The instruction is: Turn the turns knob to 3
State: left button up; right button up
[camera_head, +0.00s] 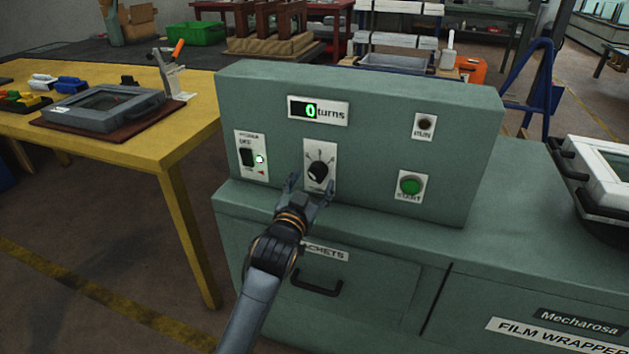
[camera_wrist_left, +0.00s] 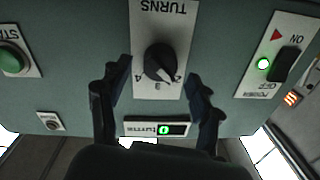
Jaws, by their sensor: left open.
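The turns knob (camera_head: 318,171) is a black round knob on a white plate in the middle of the green panel. My left gripper (camera_head: 309,188) is open just in front of the knob's plate. Its fingers (camera_wrist_left: 158,90) stand on either side of the knob, apart from it. My right gripper is not in view.
A power switch (camera_head: 247,157) with a lit green lamp is left of the knob. A green start button (camera_head: 411,186) and a small dark button (camera_head: 424,125) are to the right. A drawer handle (camera_head: 317,286) is below. A yellow table (camera_head: 150,145) stands at left.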

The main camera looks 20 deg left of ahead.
pick_arm(q)
jog(key=shift+w, duration=1.05)
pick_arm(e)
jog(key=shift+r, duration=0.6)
pick_arm(q)
jog(key=c, duration=1.2)
jog(key=shift+o, duration=0.3)
jog(key=m+p, duration=0.3)
jog(key=shift+r, duration=0.1)
jog(key=m+p, duration=0.2)
jog(key=m, duration=0.2)
jog(key=shift+m, duration=0.4)
jog(key=shift+f+m+p, duration=0.2)
jog(key=shift+m+p, duration=0.25)
jog(key=shift+m, duration=0.25)
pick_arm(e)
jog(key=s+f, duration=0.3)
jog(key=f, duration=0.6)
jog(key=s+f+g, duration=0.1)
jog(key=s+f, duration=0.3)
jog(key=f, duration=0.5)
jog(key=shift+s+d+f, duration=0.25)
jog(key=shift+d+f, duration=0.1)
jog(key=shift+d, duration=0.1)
pick_arm(q)
jog(key=o, duration=1.1)
